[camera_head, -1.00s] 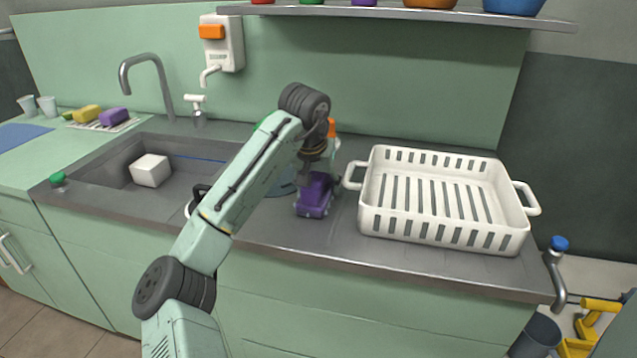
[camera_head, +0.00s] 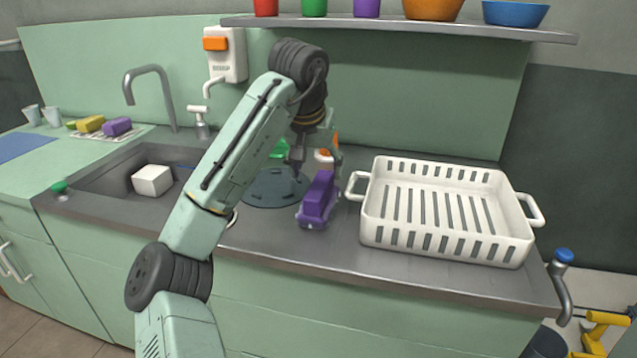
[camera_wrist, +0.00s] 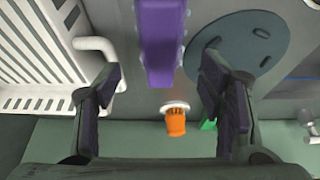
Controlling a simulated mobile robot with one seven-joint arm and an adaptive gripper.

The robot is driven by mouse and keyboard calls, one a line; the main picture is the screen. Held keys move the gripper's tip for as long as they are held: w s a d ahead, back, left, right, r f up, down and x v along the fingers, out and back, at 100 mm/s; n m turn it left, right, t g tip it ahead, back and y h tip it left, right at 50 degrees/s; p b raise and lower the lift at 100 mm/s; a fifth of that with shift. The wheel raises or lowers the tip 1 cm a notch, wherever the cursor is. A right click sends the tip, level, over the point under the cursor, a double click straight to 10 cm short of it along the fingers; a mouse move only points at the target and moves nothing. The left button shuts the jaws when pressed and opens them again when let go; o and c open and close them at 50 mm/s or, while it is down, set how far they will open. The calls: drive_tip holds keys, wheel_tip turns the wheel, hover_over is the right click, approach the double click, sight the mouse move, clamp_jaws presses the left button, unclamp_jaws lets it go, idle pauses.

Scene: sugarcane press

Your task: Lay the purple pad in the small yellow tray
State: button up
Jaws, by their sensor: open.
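A purple block-like thing (camera_head: 318,200) with a wider lower end stands on the grey counter, left of the white basket. Another purple pad (camera_head: 117,126) lies on the rack at the far left, beside a yellow one. I cannot tell which is the task's pad. My gripper (camera_head: 315,160) is open above and behind the nearer purple thing. In the wrist view the fingers of my gripper (camera_wrist: 160,75) are spread, with the purple thing (camera_wrist: 160,40) showing between them, apart from both. I cannot make out a small yellow tray.
The white slotted basket (camera_head: 372,222) fills the counter's right side. A dark round disc (camera_head: 272,192) and an orange-topped thing (camera_wrist: 176,122) are near my gripper. The sink with a white block (camera_head: 152,180) is left. A shelf (camera_head: 400,24) runs above.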

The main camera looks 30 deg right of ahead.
drive_tip(key=shift+v, duration=1.05)
